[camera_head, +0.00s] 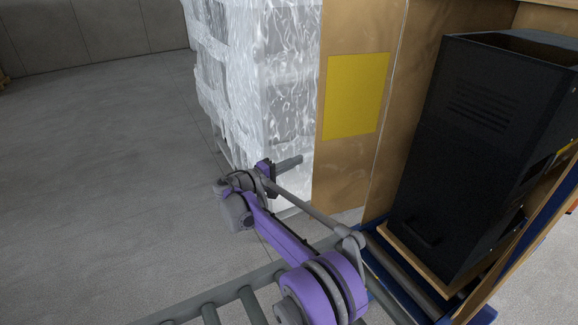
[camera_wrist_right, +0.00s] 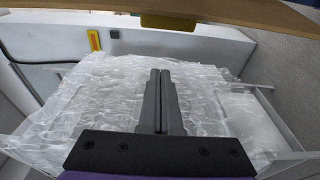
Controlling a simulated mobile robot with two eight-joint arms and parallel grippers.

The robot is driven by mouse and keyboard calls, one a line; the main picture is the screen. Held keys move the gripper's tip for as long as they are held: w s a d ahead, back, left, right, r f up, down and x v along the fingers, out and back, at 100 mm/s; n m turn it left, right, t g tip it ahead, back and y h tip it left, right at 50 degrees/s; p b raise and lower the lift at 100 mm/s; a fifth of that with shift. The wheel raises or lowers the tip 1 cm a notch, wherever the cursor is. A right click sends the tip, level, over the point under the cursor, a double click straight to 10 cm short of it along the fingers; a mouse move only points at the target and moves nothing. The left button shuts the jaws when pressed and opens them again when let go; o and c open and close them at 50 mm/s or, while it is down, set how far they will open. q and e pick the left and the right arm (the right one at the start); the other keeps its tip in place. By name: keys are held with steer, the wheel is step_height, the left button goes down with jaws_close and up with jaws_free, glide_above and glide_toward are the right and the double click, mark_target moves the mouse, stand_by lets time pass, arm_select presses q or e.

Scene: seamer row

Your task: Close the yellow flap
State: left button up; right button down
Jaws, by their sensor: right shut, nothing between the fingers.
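A flat yellow panel (camera_head: 355,95), which looks like the yellow flap, is on the upper part of a brown board (camera_head: 345,185) in the head view. I cannot tell whether it stands open or lies flat. A yellow piece (camera_wrist_right: 168,22) also shows at the top of the right wrist view, under a brown edge. My right gripper (camera_head: 290,161) is shut and empty, low and left of the panel, apart from it, in front of the wrapped stack. Its closed fingers show in the right wrist view (camera_wrist_right: 160,100). My left gripper is not in view.
A stack in clear wrap (camera_head: 260,80) stands left of the board. A black box-like cabinet (camera_head: 475,150) stands at the right on a wooden base. A roller conveyor (camera_head: 250,300) runs along the bottom. The grey floor (camera_head: 100,180) at the left is clear.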

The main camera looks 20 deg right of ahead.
steer(key=s+d, duration=0.1)
steer(key=d, duration=0.2)
steer(key=s+d, duration=0.1)
steer(key=shift+s+d, duration=0.3)
steer(key=shift+s, duration=0.05)
steer(key=shift+s, duration=0.1)
